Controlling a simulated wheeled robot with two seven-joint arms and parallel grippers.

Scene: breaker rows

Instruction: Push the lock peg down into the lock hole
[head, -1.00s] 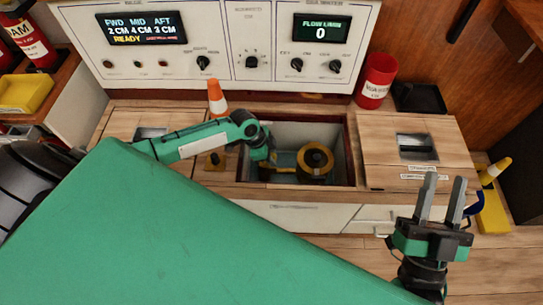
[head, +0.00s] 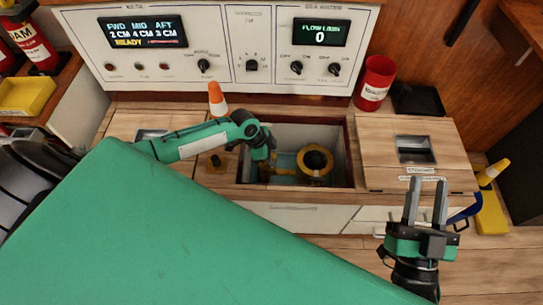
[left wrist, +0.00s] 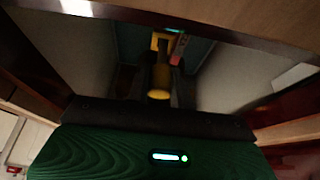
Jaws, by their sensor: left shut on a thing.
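A yellow round fitting with a dark opening (head: 315,160) stands in the compartment just right of the gripper. I cannot tell which opening is the lock hole or whether the peg is in it. My right gripper (head: 426,195) is open and empty, right of the compartment.
The compartment has a raised rim (head: 352,150). A wooden lid with a recessed handle (head: 415,150) lies to its right. An orange-and-white cone (head: 217,100) and a red can (head: 375,84) stand behind. A control panel (head: 232,45) rises at the back.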

